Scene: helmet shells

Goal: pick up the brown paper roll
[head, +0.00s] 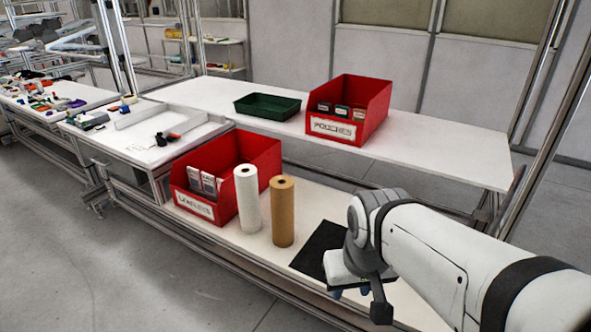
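The brown paper roll (283,212) stands upright on the near white table, with its hollow core showing at the top. A white roll (247,198) stands upright close to its left. My gripper (358,292) is to the right of the brown roll and apart from it, over the right part of a black mat. Only some of the gripper shows, and my wrist and arm cover much of it. I cannot see whether its fingers are apart, and nothing held is clearly visible.
A red bin labelled LEAFLETS (265,160) stands behind and left of the rolls. The black mat (318,250) lies right of the brown roll. A red POUCHES bin (372,95) and a green tray (268,106) sit on the back table (440,145).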

